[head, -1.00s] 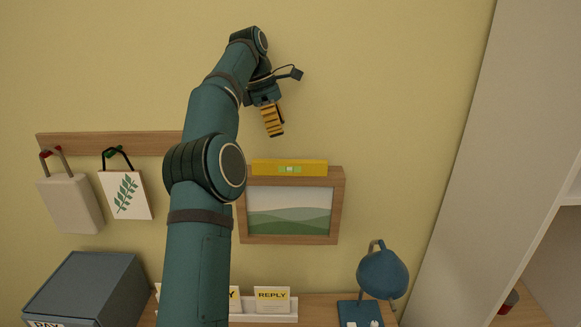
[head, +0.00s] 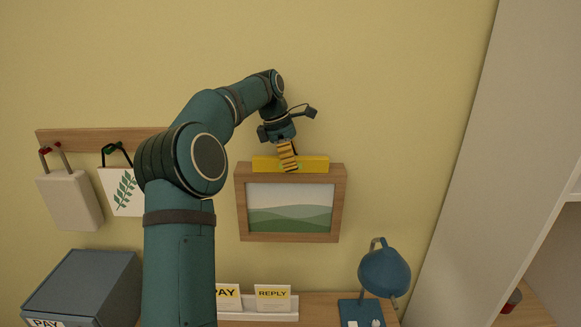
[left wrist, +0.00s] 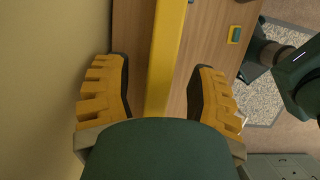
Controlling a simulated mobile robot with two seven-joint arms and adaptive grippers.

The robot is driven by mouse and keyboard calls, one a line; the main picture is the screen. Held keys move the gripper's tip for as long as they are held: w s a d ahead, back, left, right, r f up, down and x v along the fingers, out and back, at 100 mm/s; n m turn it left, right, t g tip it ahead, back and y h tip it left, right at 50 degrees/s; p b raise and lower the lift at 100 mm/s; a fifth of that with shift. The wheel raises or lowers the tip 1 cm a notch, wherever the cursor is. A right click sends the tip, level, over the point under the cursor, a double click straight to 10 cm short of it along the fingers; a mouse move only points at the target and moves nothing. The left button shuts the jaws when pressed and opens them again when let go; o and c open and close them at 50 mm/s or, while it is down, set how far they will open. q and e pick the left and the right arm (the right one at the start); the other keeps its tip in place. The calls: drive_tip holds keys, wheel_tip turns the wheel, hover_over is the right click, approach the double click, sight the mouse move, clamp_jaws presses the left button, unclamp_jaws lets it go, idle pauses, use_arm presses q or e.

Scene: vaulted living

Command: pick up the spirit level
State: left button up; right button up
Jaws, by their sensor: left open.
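The yellow spirit level (head: 316,164) lies along the top edge of the framed landscape picture (head: 240,205) on the wall. My left gripper (head: 289,168) is over the middle of the level, with its yellow fingers pointing down and covering the level's vial in the head view. In the left wrist view the level (left wrist: 165,60) runs between the two fingers of the open gripper (left wrist: 162,95), with a gap on either side. My right gripper is not in view.
A wooden rail (head: 85,140) with hanging bags is on the wall at left. Below are a grey box (head: 85,285), a card holder (head: 260,315) and a blue lamp (head: 384,272). A tall pale cabinet (head: 465,180) stands at right. The wall above the picture is clear.

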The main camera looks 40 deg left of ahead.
use_arm(q)
drive_tip(key=shift+x, duration=1.05)
clamp_jaws()
drive_tip(key=shift+r, duration=0.15)
